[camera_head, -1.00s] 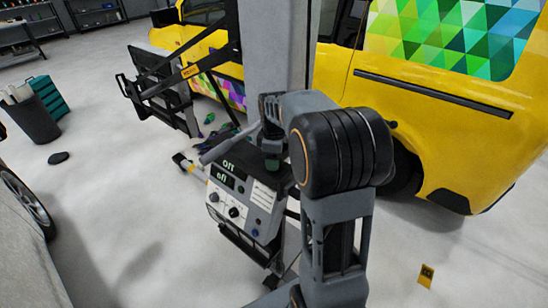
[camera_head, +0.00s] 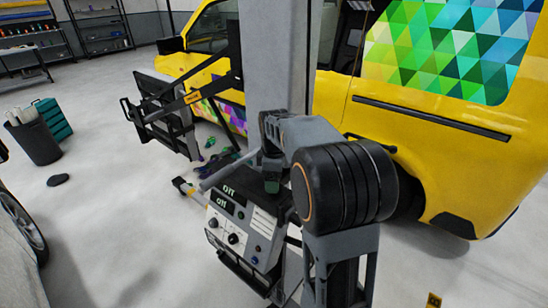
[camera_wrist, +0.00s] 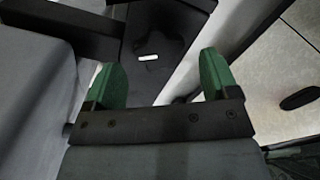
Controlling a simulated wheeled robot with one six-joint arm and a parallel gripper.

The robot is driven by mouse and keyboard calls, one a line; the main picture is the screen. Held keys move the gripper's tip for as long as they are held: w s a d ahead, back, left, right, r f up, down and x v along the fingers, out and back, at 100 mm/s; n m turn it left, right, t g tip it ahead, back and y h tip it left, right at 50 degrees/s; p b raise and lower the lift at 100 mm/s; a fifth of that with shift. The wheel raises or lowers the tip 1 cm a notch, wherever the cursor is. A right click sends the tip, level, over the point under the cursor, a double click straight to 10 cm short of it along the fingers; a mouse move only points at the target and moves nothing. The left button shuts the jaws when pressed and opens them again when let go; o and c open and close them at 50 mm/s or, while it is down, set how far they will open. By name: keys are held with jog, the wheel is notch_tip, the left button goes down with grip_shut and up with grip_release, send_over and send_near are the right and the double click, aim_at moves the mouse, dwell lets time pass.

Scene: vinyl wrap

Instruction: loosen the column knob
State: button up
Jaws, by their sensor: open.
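The grey column (camera_head: 276,60) stands upright in front of the yellow van in the head view. I cannot make out its knob for certain; my arm covers part of the column's lower end. My gripper (camera_head: 272,184) is just in front of the column, above the control box (camera_head: 243,225). In the wrist view my gripper (camera_wrist: 157,75) has two green fingers, spread apart with nothing between them. Beyond them is a dark shape (camera_wrist: 155,35) with a small white bar; I cannot tell whether it is the knob.
A black frame (camera_head: 165,115) sticks out left of the column. The yellow van (camera_head: 400,160) with a coloured triangle wrap stands close behind. A dark bin (camera_head: 35,141) and a teal crate (camera_head: 53,118) stand far left. The floor between is mostly clear.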

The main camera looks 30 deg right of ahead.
notch_tip(320, 180, up, 11)
jog(key=shift+r, duration=0.15)
dwell(0.7)
jog(key=s+a+f+m+t, duration=0.2)
jog(key=s+a+f+m, duration=0.3)
jog(key=s, duration=0.3)
jog(key=s+a+f+m+t, duration=0.2)
jog(key=s+a+f+m, duration=0.2)
jog(key=s, duration=0.4)
jog(key=shift+s+a+f+m, duration=0.3)
jog(key=shift+a+m, duration=0.2)
jog(key=shift+m, duration=0.5)
